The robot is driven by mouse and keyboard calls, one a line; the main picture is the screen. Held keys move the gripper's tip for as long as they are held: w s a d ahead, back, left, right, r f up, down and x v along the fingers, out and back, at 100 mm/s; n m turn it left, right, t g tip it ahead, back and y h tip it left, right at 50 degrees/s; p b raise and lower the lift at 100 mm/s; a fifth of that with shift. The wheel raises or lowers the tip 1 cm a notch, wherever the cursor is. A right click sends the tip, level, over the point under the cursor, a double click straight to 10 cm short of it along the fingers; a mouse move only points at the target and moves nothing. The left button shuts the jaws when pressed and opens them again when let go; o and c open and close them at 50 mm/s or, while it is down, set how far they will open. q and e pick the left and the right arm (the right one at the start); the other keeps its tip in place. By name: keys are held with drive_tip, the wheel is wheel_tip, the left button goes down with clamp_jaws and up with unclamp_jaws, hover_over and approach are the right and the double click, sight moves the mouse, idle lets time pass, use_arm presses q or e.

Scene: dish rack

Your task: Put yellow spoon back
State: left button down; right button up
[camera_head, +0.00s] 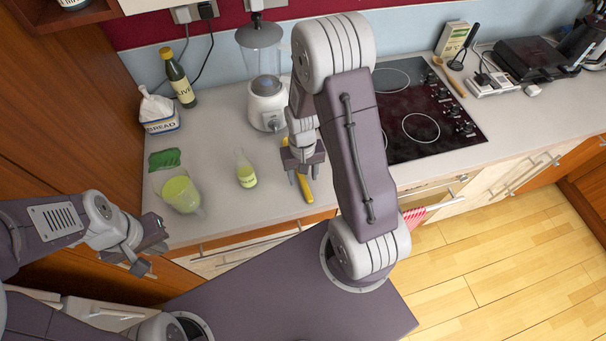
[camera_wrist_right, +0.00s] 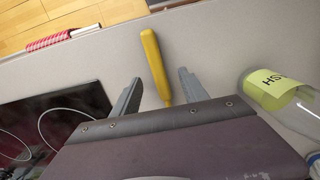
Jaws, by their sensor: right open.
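The yellow spoon (camera_head: 305,189) lies on the grey counter near its front edge, partly hidden under my right gripper (camera_head: 303,170) in the head view. In the right wrist view its yellow handle (camera_wrist_right: 153,60) lies between the two fingers of my right gripper (camera_wrist_right: 160,76). The fingers are open, with a gap on each side of the handle. The spoon's other end is hidden behind the gripper body. My left gripper (camera_head: 148,248) is at the lower left, in front of the counter, empty with its fingers apart.
The black hob (camera_head: 408,108) is to the right.

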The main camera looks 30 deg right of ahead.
wheel_tip(320, 180, up, 9)
drive_tip(key=shift+w, duration=0.2)
idle(0.8)
